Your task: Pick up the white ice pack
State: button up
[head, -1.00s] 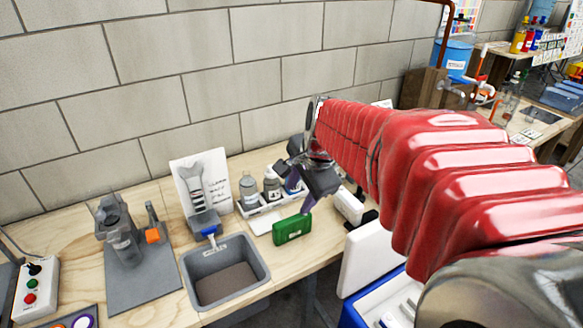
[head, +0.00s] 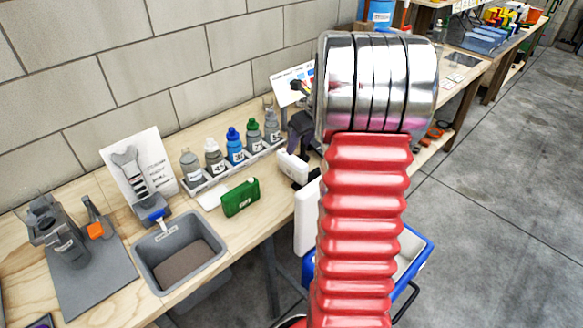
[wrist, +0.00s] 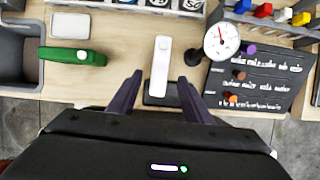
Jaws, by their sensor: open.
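My gripper (wrist: 159,80) is open and empty in the wrist view, its two purple fingers pointing at the bench edge. Between and beyond the fingertips is an upright-looking white, rounded, elongated object (wrist: 160,62) with a black base; in the head view it shows as a white block (head: 292,164). A flat white slab (wrist: 70,25) lies behind the green case (wrist: 72,56), also in the head view (head: 210,197). I cannot tell which of these white things is the ice pack. In the head view my arm hides most of the gripper.
A blue cooler (head: 425,243) with a raised white lid (head: 306,225) stands on the floor before the bench. A round gauge (wrist: 221,41) and dark board (wrist: 262,78) lie right of my gripper.

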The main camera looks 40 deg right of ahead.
aim_at(292, 158)
jog(key=shift+a, duration=0.1)
jog(key=x, duration=0.8)
jog(key=shift+w+f, duration=0.15)
jog(key=shift+f, duration=0.1)
jog(key=shift+d+x, duration=0.2)
jog(key=shift+x, duration=2.4)
jog(key=shift+f, duration=0.25)
grip_shut()
